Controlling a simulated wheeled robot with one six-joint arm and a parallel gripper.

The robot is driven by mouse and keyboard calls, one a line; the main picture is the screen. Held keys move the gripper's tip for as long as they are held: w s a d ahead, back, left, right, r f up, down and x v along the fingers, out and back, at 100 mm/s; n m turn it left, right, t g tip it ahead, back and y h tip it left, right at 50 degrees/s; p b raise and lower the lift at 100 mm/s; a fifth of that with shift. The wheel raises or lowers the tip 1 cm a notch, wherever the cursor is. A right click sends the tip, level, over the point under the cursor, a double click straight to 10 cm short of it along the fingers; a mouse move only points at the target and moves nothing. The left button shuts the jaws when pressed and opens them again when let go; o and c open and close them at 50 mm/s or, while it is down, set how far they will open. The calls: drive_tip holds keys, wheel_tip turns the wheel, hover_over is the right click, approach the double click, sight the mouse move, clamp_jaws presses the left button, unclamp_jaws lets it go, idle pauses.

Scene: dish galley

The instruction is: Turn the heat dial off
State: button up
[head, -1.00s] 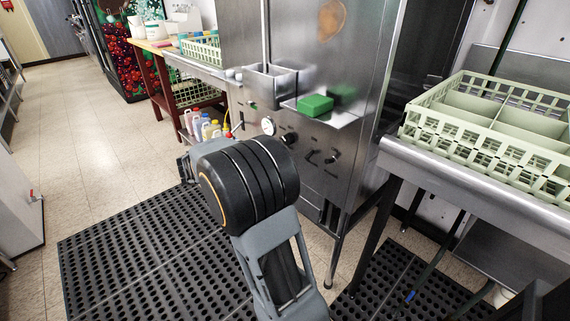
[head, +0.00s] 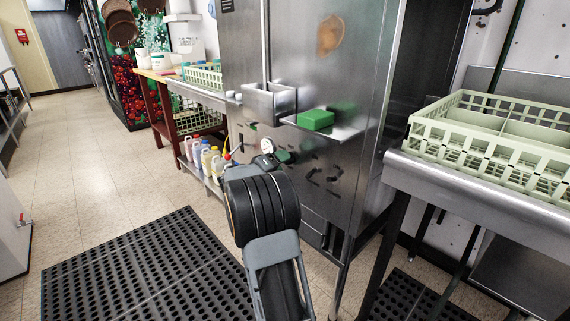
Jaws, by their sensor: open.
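The steel dishwashing machine (head: 305,75) stands in the middle, with controls on its lower front. A round white gauge (head: 267,145) shows there. A dark round knob (head: 286,157) sits just right of and below it, partly covered. More dark controls (head: 330,178) lie further right. I cannot read any label or pointer, so I cannot tell which is the heat dial or how it is set. My gripper (head: 263,162) is partly seen beyond my black arm joint, close in front of the panel by the knob. It is open and holds nothing visible. Contact is hidden.
A green block (head: 316,119) lies on a small steel ledge above the controls, beside a steel box (head: 270,102). A rack (head: 490,140) stands on the right counter. Several bottles (head: 208,160) stand low at left. Open tiled floor and a black mat (head: 150,270) lie left.

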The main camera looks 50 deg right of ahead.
drive_tip(key=shift+s+d, duration=0.1)
drive_tip(key=shift+d, duration=1.1)
drive_tip(key=shift+c, duration=0.3)
drive_tip(key=c, duration=0.9)
drive_tip(key=shift+o, duration=0.2)
